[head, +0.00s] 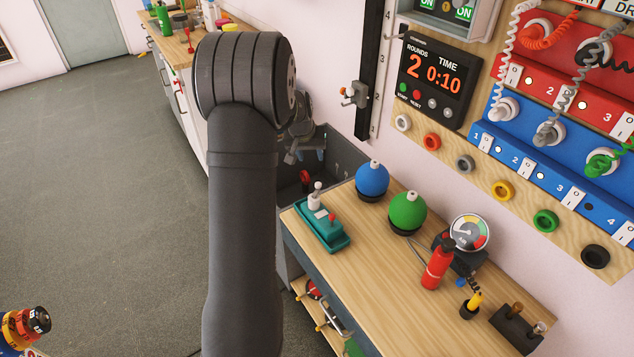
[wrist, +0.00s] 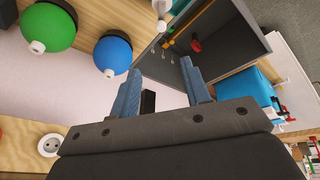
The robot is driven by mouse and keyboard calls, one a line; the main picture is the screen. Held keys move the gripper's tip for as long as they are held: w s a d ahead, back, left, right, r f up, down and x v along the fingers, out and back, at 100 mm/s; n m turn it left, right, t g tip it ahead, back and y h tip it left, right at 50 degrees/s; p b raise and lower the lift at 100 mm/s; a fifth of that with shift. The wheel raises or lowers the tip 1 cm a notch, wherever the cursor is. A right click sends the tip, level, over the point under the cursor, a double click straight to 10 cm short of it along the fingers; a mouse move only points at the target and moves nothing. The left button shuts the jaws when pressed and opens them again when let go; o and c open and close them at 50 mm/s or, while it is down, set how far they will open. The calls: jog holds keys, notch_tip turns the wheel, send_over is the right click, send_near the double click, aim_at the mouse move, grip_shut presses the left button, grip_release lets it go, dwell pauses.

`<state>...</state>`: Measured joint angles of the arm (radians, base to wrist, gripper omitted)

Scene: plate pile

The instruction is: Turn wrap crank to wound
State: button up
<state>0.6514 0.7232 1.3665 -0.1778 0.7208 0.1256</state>
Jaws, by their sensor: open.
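A teal device (head: 325,230) stands on the left end of the wooden bench, with a white upright post and a small red knob on it. It may be the wrap crank, but I cannot tell whether it is wound. My gripper (head: 306,157) is partly hidden behind my arm in the head view, over the grey open bin beyond the bench's left end, apart from the teal device. In the wrist view, the two blue fingers of my gripper (wrist: 161,67) are spread with nothing between them.
Blue (head: 372,179) and green (head: 407,211) balls stand right of the teal device. A gauge (head: 469,232) and red bottle (head: 437,264) stand farther right. The grey bin (head: 345,160) holds a red item (wrist: 196,46). A timer (head: 436,78) hangs on the wall.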

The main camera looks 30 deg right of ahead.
aim_at(318, 184)
jog(key=w+d+f+m, duration=0.1)
jog(key=f, duration=0.4)
jog(key=w+d+f+m, duration=0.1)
jog(key=d+f, duration=0.1)
jog(key=f, duration=0.3)
jog(key=w+d+f+m, duration=0.1)
jog(key=f, duration=0.5)
jog(key=shift+w+d, duration=0.1)
jog(key=shift+d, duration=0.25)
jog(key=shift+c, duration=0.2)
grip_shut()
